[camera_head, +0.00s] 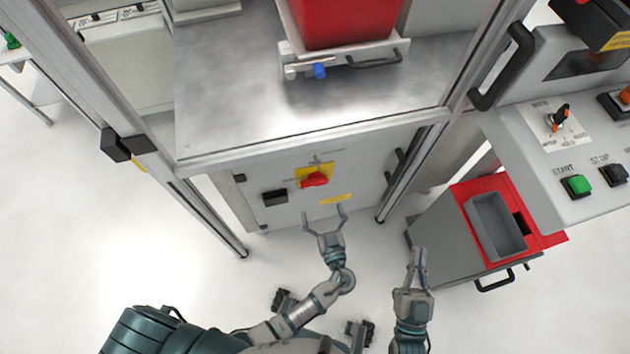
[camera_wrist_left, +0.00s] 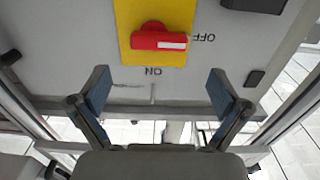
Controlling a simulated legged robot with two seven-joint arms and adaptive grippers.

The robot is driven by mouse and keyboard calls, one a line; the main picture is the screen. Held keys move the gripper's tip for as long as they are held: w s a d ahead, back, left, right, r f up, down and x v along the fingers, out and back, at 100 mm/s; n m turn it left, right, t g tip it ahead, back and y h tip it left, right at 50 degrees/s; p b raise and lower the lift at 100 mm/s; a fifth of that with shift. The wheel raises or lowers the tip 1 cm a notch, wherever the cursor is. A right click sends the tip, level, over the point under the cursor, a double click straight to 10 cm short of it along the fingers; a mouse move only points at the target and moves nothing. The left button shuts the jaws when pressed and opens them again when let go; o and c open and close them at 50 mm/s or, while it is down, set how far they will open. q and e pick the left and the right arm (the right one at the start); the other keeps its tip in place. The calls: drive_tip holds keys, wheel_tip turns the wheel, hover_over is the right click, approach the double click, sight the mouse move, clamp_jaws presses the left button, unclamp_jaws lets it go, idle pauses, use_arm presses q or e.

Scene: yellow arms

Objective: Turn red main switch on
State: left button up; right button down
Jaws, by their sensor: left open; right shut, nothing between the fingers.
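The red main switch (camera_head: 314,179) is a rotary handle on a yellow plate (camera_head: 327,168) on the grey cabinet front below the metal worktop. It also shows in the left wrist view (camera_wrist_left: 150,40), where its handle lies crosswise with a white mark on the end towards the "OFF" label. The "ON" label is on the panel beside the plate. My left gripper (camera_head: 325,212) is open and empty, in front of the panel and just below the switch, apart from it. In the left wrist view its fingers (camera_wrist_left: 158,90) are spread wide. My right gripper (camera_head: 417,255) is shut and empty, lower right.
A black latch (camera_head: 274,197) sits left of the switch. A red and grey bin unit (camera_head: 465,235) stands to the right, under a control panel (camera_head: 570,150) with a green button (camera_head: 576,185). The metal worktop (camera_head: 240,90) overhangs the cabinet. The floor at left is clear.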

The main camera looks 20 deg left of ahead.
sight(316, 186)
use_arm(q)
drive_tip(key=w, duration=0.1)
drive_tip(key=w+a, duration=0.1)
drive_tip(key=w, duration=0.3)
drive_tip(key=shift+w+a+r, duration=0.1)
drive_tip(key=shift+a, duration=0.2)
drive_tip(key=w+a, duration=0.2)
drive_tip(key=a, duration=0.1)
drive_tip(key=w+a, duration=0.1)
drive_tip(key=shift+a+f, duration=0.25)
drive_tip(key=shift+a, duration=0.15)
drive_tip(key=shift+d, duration=0.3)
drive_tip(key=shift+d+r, duration=0.2)
drive_tip(key=shift+d, duration=0.35)
drive_tip(key=shift+c, duration=1.2)
drive_tip(key=shift+d, duration=0.1)
drive_tip(key=c, duration=0.4)
drive_tip(key=shift+c, duration=1.4)
drive_tip(key=shift+a+f, duration=0.1)
drive_tip(key=shift+a, duration=0.55)
drive_tip(key=shift+d, duration=0.3)
use_arm(e)
drive_tip(key=shift+s+d+r+t, duration=0.1)
drive_tip(key=shift+d+r+t, duration=0.1)
drive_tip(key=shift+d+t, duration=0.15)
